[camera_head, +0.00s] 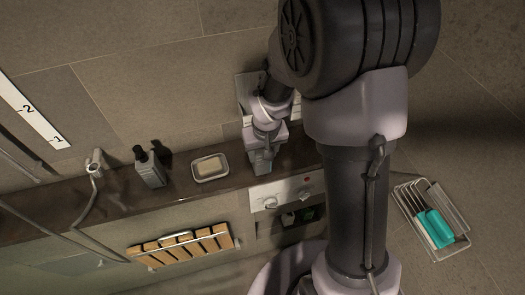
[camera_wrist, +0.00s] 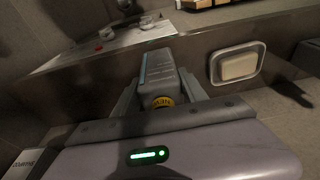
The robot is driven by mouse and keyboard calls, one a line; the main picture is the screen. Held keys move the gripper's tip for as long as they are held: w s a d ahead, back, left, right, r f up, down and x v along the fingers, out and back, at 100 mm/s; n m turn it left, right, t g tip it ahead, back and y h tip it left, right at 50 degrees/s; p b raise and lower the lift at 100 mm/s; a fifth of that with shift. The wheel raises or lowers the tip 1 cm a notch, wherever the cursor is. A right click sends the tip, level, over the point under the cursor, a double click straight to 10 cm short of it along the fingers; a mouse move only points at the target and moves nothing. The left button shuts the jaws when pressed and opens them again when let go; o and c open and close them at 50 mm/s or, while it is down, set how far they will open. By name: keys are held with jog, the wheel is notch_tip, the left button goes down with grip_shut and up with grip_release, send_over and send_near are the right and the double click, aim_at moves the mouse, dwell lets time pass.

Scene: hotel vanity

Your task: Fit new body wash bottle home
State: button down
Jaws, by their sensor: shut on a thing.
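My gripper (camera_head: 264,150) is over the ledge, in front of the pale wall plate. In the wrist view my gripper (camera_wrist: 160,92) is shut on a grey bottle (camera_wrist: 157,64) with a teal stripe. A yellow round part (camera_wrist: 162,101) shows at the bottle's near end, between the fingers. In the head view only a small grey-teal part of the bottle (camera_head: 261,167) shows below the gripper. I cannot tell whether it touches the ledge. The pale wall plate (camera_head: 246,92) is partly hidden behind my arm, and any holder on it is not clear.
A soap dish (camera_head: 210,179) and a dark pump bottle (camera_head: 150,170) stand on the ledge (camera_head: 110,197) to the left. A panel with knobs (camera_head: 284,193) is below the gripper. A slatted wooden rack (camera_head: 180,246) is lower left; a wire rack with teal items (camera_head: 433,222) is right.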

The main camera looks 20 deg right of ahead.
jog(key=c, duration=0.6)
grip_release()
jog(key=shift+f, duration=0.1)
